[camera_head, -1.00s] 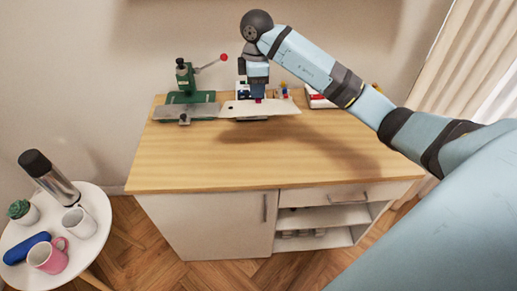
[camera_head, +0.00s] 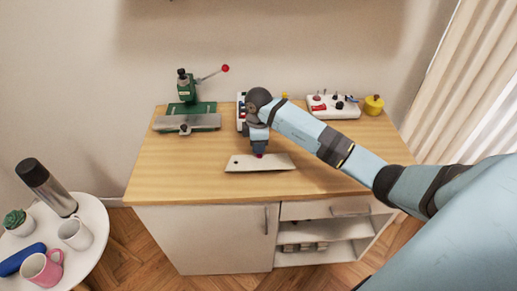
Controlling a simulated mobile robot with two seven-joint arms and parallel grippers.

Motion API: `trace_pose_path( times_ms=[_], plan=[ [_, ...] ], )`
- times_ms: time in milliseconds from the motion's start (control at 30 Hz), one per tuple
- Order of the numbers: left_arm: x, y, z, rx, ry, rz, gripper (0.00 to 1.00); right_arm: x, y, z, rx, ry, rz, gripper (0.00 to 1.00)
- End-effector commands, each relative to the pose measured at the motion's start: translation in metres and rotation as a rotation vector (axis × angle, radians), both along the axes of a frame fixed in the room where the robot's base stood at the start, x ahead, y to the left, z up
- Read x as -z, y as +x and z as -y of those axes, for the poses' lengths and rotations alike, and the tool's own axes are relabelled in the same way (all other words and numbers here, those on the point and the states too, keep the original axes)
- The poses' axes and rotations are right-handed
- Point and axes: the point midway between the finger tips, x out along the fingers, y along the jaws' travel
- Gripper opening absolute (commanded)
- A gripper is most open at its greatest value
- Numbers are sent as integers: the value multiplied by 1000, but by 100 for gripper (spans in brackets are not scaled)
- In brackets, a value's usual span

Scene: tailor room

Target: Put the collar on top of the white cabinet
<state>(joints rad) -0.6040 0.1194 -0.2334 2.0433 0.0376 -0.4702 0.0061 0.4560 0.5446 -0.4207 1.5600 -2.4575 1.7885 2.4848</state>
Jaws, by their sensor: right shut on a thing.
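The collar (camera_head: 262,164) is a flat, pale cream piece. My right gripper (camera_head: 259,153) is shut on it near its upper edge and holds it over the front half of the wooden top. A shadow lies to its right, and I cannot tell whether the collar touches the wood. The white cabinet (camera_head: 203,238) has a light wooden top (camera_head: 175,165), a door on the left, and a drawer above open shelves on the right. My left gripper is not in view.
A green press (camera_head: 188,115) with a red-knobbed lever stands at the back left of the top. A white tray of small items (camera_head: 332,106) and a yellow object (camera_head: 373,105) are at the back right. A round white side table (camera_head: 88,242) holds mugs and a flask.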

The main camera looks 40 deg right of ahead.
Motion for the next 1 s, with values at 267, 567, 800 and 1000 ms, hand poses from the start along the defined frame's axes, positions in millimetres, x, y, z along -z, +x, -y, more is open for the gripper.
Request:
trace_pose_path(
  times_ms=[267,567,800,1000],
  plan=[
    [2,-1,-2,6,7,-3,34,19,0,0,-1,0,1,0],
    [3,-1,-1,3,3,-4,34,22,0,0,-1,0,0,33],
    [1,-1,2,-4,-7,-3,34,22,0,0,-1,0,0,44],
    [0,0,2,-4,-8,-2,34,13,1,0,-1,0,2,44]
  ],
)
